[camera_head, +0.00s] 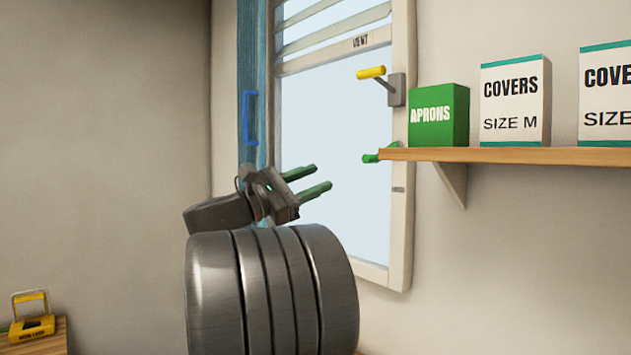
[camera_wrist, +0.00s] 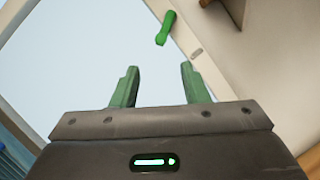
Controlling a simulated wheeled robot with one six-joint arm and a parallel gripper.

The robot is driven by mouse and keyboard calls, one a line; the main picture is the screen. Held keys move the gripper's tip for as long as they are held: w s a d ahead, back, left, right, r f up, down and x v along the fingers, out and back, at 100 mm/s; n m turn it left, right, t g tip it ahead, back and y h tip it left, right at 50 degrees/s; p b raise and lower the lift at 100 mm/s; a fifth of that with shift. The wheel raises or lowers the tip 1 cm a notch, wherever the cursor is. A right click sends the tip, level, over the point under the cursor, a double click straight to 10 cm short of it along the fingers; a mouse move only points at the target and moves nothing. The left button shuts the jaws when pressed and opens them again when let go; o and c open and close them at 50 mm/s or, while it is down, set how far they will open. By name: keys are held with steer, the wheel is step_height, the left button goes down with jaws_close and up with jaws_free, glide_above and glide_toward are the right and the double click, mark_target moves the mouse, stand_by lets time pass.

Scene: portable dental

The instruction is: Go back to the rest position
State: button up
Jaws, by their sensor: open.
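My gripper (camera_head: 322,181) is open, with its two green fingers apart and nothing between them. In the head view it is in the air in front of the window (camera_head: 330,130), pointing right. In the wrist view my gripper (camera_wrist: 160,85) also shows empty, with a gap between the fingers. A green handle (camera_head: 372,157) at the window frame's right side is ahead of the fingers and apart from them. It also shows in the wrist view (camera_wrist: 166,28), beyond the fingertips.
A wooden shelf (camera_head: 520,155) on the right wall holds a green APRONS box (camera_head: 438,117) and white COVERS boxes (camera_head: 514,100). A yellow-knobbed lever (camera_head: 371,72) is on the window frame. A blue handle (camera_head: 249,118) is at its left. A yellow object (camera_head: 32,326) stands at lower left.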

mark_target(366, 160)
steer(key=shift+d, duration=0.1)
steer(key=p+x, duration=0.3)
steer(key=x, duration=1)
steer(key=shift+w+d, duration=0.15)
steer(key=shift+d, duration=0.15)
